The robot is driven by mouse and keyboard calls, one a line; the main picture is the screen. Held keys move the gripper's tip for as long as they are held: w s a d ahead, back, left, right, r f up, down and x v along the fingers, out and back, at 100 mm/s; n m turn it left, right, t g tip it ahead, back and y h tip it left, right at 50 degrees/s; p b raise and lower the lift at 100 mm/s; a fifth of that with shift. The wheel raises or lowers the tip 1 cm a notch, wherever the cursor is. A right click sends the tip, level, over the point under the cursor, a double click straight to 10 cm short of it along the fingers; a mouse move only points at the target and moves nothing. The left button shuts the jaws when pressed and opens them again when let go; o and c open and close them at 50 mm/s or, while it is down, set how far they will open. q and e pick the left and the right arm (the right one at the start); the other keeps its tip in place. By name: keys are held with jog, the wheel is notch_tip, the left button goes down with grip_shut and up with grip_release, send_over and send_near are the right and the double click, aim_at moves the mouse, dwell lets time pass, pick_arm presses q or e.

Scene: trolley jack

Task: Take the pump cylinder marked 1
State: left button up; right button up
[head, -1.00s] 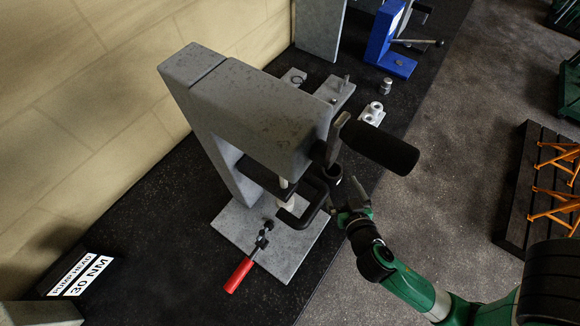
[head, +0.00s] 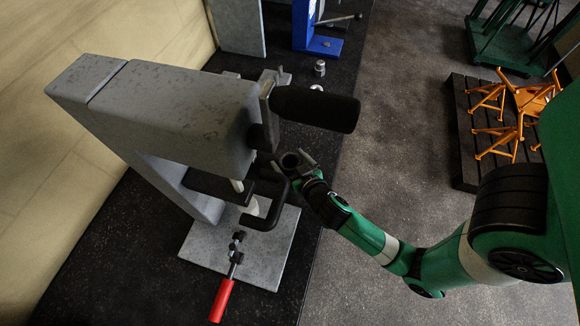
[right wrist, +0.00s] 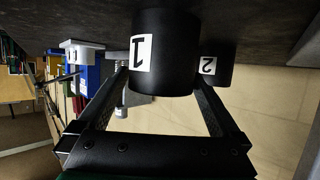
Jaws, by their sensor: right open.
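The pump cylinder marked 1 (right wrist: 165,50) is a black cylinder with a white label, upside down in the right wrist view. In the right wrist view the fingers of my right gripper (right wrist: 163,82) reach toward either side of the cylinder; contact cannot be told. A black cylinder marked 2 (right wrist: 212,66) is behind it, partly hidden. My left gripper is not in view.
A black grip (head: 318,108) juts out above my right gripper. A blue tool (head: 322,45) stands farther back.

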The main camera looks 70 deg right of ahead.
aim_at(286, 157)
jog(key=x, duration=0.3)
jog(key=shift+a+r, duration=0.1)
jog(key=shift+r, duration=0.05)
grip_shut()
dwell(0.3)
